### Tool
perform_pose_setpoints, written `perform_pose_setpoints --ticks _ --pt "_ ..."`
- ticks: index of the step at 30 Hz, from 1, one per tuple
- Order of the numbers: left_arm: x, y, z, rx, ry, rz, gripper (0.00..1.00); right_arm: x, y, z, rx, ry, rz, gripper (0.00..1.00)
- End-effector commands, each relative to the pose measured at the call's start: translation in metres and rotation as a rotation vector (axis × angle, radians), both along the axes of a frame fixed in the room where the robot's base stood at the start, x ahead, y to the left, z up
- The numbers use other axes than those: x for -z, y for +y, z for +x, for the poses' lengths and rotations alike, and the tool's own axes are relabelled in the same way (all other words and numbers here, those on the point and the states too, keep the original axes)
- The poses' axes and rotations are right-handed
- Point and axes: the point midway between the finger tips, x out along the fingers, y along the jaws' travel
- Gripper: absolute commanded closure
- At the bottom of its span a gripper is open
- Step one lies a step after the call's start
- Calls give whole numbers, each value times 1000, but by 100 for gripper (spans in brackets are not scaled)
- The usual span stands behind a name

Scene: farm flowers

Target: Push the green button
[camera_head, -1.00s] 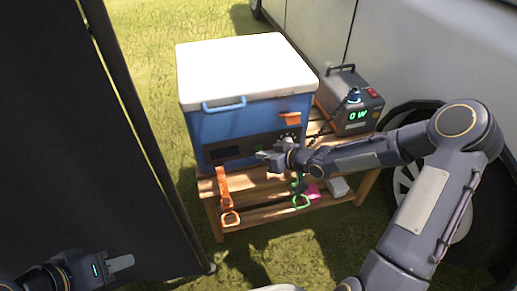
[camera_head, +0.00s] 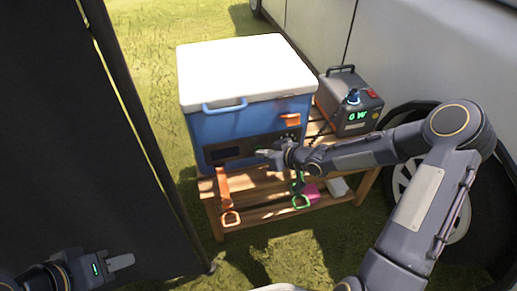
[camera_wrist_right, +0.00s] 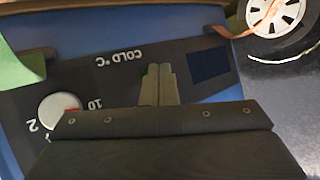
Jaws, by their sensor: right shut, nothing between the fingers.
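The blue cooler box (camera_head: 222,126) with a white lid stands on the wooden table; its dark control panel (camera_head: 226,152) is on the front. In the right wrist view the panel shows "COLD °C" lettering, a white dial (camera_wrist_right: 60,111) and a dark display (camera_wrist_right: 209,65). My right gripper (camera_head: 263,152) is shut and empty at the panel; its fingertips (camera_wrist_right: 158,70) also show in the wrist view. A sliver of green shows beside them; most of any button there is hidden. Contact cannot be told. My left gripper (camera_head: 122,262) is low at the left, away from the cooler.
A grey power box (camera_head: 352,117) with a green "0 W" readout stands right of the cooler. A dark screen fills the left; a white vehicle (camera_head: 430,50) stands right.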

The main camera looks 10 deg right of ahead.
Motion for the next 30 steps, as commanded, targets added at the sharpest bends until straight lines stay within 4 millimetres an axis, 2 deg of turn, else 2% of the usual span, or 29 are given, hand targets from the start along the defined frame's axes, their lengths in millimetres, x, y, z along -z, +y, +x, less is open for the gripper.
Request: perform_pose_setpoints --ticks 16,30 --pt "-2 0 0 0 0 0 64 0 0 2 1 -1 0 100" --pt "0 0 0 0 0 0 64 0 -1 -9 1 -1 0 100"
